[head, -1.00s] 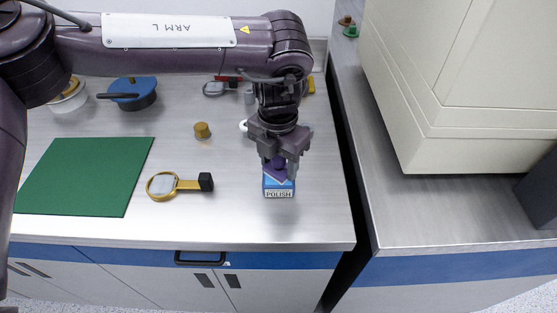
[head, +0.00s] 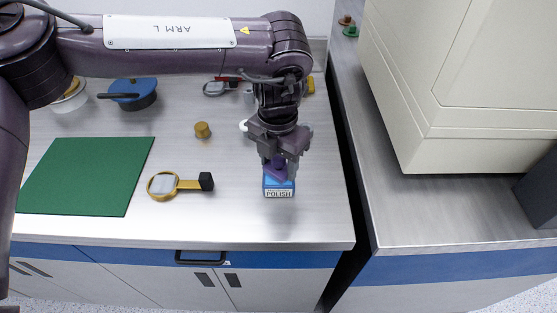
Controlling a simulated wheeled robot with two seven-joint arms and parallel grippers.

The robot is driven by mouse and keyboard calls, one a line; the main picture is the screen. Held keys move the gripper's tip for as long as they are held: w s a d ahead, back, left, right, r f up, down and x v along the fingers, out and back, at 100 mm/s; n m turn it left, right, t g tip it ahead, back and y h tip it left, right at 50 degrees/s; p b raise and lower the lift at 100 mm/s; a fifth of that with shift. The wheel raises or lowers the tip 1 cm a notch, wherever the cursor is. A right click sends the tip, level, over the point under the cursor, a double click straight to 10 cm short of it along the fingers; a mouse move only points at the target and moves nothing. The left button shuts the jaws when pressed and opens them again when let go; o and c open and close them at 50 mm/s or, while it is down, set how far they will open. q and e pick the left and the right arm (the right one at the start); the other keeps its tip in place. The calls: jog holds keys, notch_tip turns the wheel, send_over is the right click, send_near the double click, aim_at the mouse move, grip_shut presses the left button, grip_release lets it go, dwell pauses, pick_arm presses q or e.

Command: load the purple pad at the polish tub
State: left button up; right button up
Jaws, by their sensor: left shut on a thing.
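The purple pad (head: 276,172) is held by my left gripper (head: 279,163), which points down and is shut on it. The pad is at the top of the polish tub (head: 279,193), a small blue box with a white POLISH label on its front. The gripper and pad hide most of the tub's opening, so I cannot tell how deep the pad sits in it. The tub stands near the front right of the steel bench. My right gripper is not in view.
A magnifier (head: 163,185) with a yellow frame and a green mat (head: 85,177) lie to the left. A brass cylinder (head: 202,130) and a blue-lidded pot (head: 133,93) stand farther back. A gap separates this bench from the right counter (head: 430,220), which holds a large beige machine (head: 465,80).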

pick_arm(q)
jog(key=shift+r+p, duration=3)
jog(key=shift+r, duration=0.5)
jog(key=shift+f, duration=0.1)
jog(key=a+n, duration=0.1)
jog(key=n, duration=0.1)
jog(key=shift+w+a+n, duration=0.15)
jog(key=shift+n, duration=0.25)
jog(key=a+m, duration=0.9)
jog(key=m, duration=0.6)
jog(key=s+a+f+m, duration=0.1)
jog(key=a+m, duration=0.7)
jog(key=m, duration=0.8)
jog(key=shift+s+a+f+m, duration=0.15)
jog(key=shift+s+a+m, duration=0.15)
jog(key=shift+a, duration=0.1)
